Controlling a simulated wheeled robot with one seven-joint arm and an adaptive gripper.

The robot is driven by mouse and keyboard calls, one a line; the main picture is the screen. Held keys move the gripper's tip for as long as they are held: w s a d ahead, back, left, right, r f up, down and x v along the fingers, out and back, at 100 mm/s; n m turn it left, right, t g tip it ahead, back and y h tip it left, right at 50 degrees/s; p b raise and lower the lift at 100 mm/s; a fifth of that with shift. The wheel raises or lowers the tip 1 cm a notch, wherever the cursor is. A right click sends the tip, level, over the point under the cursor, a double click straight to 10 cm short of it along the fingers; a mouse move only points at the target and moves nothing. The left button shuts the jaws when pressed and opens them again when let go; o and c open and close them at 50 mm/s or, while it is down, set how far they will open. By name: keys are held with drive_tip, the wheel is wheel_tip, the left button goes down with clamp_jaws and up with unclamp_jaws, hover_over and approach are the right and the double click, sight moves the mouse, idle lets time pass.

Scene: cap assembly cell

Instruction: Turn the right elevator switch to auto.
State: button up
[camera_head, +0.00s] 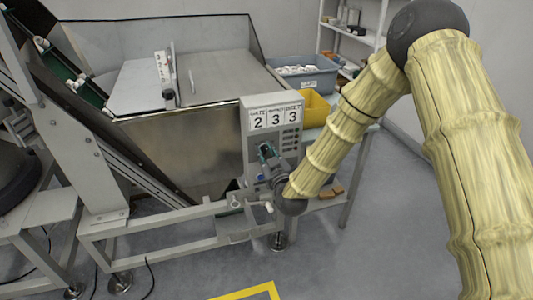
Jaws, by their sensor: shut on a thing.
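The grey control panel (273,104) stands on the front right of the metal hopper frame. My gripper (266,152) is at the lower left of the panel face, shut on a switch there. The switch itself is hidden behind the fingers, so its setting cannot be read. A small blue button (260,177) shows just below the gripper.
The metal hopper (180,150) and a sloping conveyor (75,85) fill the left. A blue bin (318,82) with white parts and a yellow bin (315,112) stand behind the panel. Small brown blocks (328,193) lie at lower right. The floor in front is open, with yellow tape (255,291).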

drive_tip(key=shift+n, duration=1.5)
drive_tip(key=o, duration=1.1)
drive_tip(key=shift+w+d, duration=0.1)
drive_tip(key=shift+c, duration=0.2)
drive_tip(key=v, duration=1.2)
